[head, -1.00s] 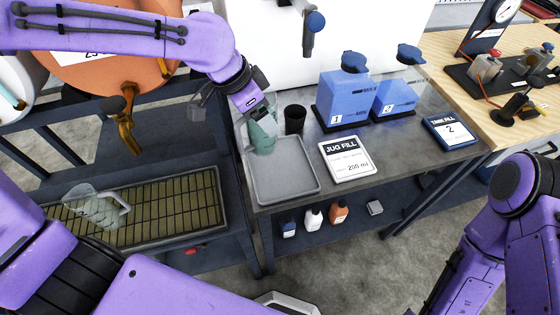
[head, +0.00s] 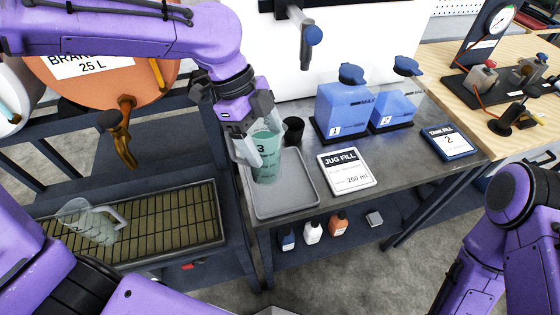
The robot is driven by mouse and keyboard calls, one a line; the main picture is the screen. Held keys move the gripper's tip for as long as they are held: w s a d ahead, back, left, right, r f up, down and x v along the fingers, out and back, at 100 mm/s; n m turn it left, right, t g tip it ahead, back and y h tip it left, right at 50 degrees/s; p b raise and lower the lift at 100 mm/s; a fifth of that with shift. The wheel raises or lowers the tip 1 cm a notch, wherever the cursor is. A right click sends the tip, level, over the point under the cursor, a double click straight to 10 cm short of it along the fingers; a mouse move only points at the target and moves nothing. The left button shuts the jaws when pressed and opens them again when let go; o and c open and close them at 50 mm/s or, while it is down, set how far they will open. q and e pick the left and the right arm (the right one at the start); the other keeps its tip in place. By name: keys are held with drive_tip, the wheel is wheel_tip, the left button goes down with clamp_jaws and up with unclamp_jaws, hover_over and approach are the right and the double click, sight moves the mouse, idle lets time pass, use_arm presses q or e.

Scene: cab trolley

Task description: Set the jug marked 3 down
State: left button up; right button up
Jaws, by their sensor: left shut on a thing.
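The jug marked 3 (head: 268,166) is translucent with greenish contents and looks upright, its 3 facing me. My left gripper (head: 257,145) is shut on it from the left and above, partly hiding its handle side. The jug shows over the back left part of the grey tray (head: 302,204) on the metal bench. I cannot tell whether its base touches the tray. My right arm shows at the right edge, but its gripper is not in view.
A black cup (head: 293,131) stands close right of the jug. The jug fill sign (head: 347,170) lies right of the tray, with blue tanks (head: 343,110) behind. The tray's front is clear.

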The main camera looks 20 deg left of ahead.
use_arm(q)
drive_tip(key=w+d+f+p, duration=0.1)
drive_tip(key=w+f+p, duration=0.1)
drive_tip(key=w+f, duration=0.3)
wheel_tip(320, 180, down, 4)
drive_tip(key=shift+d+f+p, duration=0.1)
drive_tip(key=shift+d+p, duration=0.1)
drive_tip(key=shift+p, duration=0.1)
use_arm(e)
drive_tip(key=shift+r, duration=0.75)
use_arm(q)
drive_tip(key=o, duration=1.4)
drive_tip(key=v, duration=1.2)
drive_tip(key=shift+b, duration=0.45)
use_arm(e)
drive_tip(key=shift+f, duration=0.45)
use_arm(q)
drive_tip(key=shift+d+r, duration=0.1)
drive_tip(key=shift+r, duration=0.15)
use_arm(e)
drive_tip(key=shift+r, duration=0.1)
